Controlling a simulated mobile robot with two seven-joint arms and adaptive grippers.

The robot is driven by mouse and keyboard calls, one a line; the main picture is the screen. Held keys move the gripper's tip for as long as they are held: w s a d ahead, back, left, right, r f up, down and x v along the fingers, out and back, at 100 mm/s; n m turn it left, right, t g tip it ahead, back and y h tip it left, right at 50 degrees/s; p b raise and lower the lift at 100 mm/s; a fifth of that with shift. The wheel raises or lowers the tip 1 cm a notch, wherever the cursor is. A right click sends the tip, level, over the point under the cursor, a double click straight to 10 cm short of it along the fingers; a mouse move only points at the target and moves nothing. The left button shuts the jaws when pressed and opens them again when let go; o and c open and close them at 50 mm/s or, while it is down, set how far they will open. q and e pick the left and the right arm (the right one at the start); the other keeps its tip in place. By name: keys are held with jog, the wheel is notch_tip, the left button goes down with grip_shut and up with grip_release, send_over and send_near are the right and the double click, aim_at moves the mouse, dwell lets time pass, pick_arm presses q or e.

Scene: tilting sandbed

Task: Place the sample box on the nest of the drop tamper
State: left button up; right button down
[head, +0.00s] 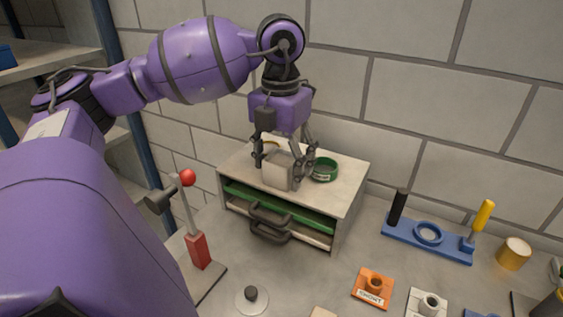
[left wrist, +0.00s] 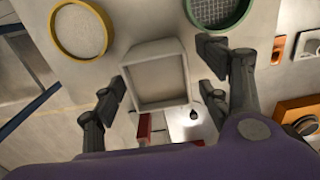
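The sample box (head: 278,171) is a small beige box at the front of the cabinet top. In the left wrist view, the box (left wrist: 156,74) shows its open, empty side. My left gripper (head: 284,164) points down around it. In the left wrist view its fingers (left wrist: 166,88) are spread on both sides of the box, with a clear gap at the right. I cannot tell whether the left finger touches it. A stand with a red block (head: 198,250), lever and red ball is at left, perhaps the drop tamper; its nest is not clear. My right gripper is not in view.
The cabinet (head: 346,187) holds a green sieve (head: 324,170) beside the box and a yellow-rimmed sieve (left wrist: 80,30). A blue stand (head: 400,233) with a ring, an orange block (head: 373,287) and a white block (head: 426,303) stand right. A knobbed disc (head: 252,299) lies in front.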

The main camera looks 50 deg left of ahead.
pick_arm(q)
jog(key=c, duration=1.5)
jog(key=shift+r, duration=0.5)
notch_tip(320, 180, up, 2)
jog(key=shift+r, duration=0.2)
jog(key=s+d+r+p, duration=0.1)
jog(key=s+d+r, duration=0.6)
jog(key=s, duration=0.5)
notch_tip(320, 180, up, 3)
jog(key=shift+f, duration=0.2)
